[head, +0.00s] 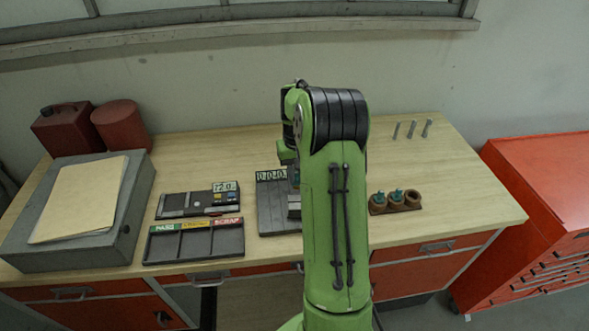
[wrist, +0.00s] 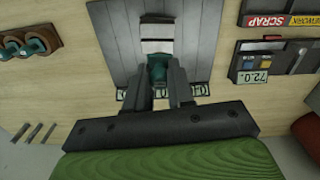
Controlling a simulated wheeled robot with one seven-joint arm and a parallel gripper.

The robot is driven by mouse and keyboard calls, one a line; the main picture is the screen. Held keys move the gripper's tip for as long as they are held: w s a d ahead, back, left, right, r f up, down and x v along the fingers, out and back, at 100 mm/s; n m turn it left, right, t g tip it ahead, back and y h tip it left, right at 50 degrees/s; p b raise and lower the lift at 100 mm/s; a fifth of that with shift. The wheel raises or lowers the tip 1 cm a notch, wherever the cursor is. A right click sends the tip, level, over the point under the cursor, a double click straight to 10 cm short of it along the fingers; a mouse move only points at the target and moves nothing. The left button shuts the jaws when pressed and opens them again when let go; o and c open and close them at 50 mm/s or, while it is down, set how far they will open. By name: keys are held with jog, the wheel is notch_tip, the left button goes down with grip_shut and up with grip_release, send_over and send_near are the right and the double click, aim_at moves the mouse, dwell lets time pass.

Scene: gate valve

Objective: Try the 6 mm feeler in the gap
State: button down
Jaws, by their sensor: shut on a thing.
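My gripper (wrist: 162,85) points at the grey slatted fixture plate (wrist: 112,45) in the wrist view, its fingers shut on a teal-handled feeler (wrist: 157,68). The feeler is at a pale metal block (wrist: 157,32) on the plate. Its tip and the gap are hidden, so I cannot tell if it is in the gap. A brown feeler holder (head: 378,210) has two teal-topped feelers (head: 379,197) (head: 396,194) and an open right socket (head: 413,197).
A tray labelled PASS to SCRAP (head: 195,243) and a gauge with a display (head: 185,204) lie left of the fixture. A grey box with a folder (head: 120,225) and red cans (head: 65,132) stand farther left. Several metal pins (head: 412,130) lie back right. The right bench front is clear.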

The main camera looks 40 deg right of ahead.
aim_at(298, 187)
jog(key=shift+s+d+f+b, duration=0.25)
jog(key=shift+d+f+b, duration=0.2)
jog(key=shift+f, duration=0.15)
jog(key=shift+w+a+f+b, duration=0.1)
jog(key=shift+a+f+b, duration=0.05)
jog(key=shift+f+b, duration=0.4)
jog(key=shift+w+a+f+b, duration=0.15)
jog(key=shift+f+b, duration=0.25)
jog(key=shift+f, duration=0.25)
jog(key=shift+s+d+f+b, duration=0.1)
jog(key=shift+s+f+b, duration=0.05)
jog(key=shift+f+b, duration=0.8)
jog(key=shift+f, duration=0.35)
jog(key=shift+r+p, duration=0.2)
jog(key=shift+p, duration=0.25)
dwell(4.4)
